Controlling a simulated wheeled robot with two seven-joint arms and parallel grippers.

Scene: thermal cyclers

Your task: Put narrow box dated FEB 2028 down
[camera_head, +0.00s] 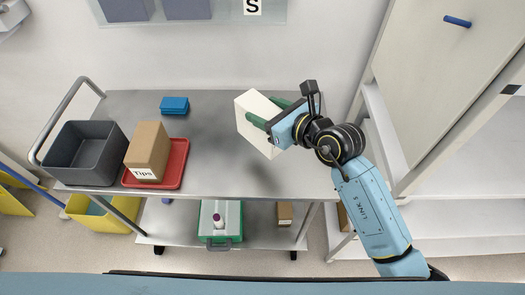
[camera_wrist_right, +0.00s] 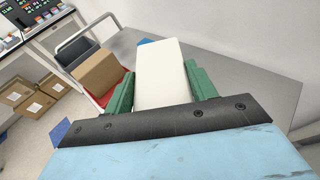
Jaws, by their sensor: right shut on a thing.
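A narrow white box (camera_head: 254,120) is held above the right half of a grey metal cart top (camera_head: 215,172). My right gripper (camera_head: 267,119) is shut on it, with a green finger along each side. In the right wrist view the white box (camera_wrist_right: 162,72) sits between the two green fingers (camera_wrist_right: 162,95). No date or label can be read on the faces that show. The box is tilted in the head view, and a dark shadow lies on the cart top below it. My left gripper is not in view.
On the cart stand a dark grey bin (camera_head: 85,155), a brown Tips box (camera_head: 148,150) on a red tray (camera_head: 181,168), and a small blue box (camera_head: 174,105). The cart's middle and right are clear. A white shelf unit (camera_head: 385,130) stands close on the right.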

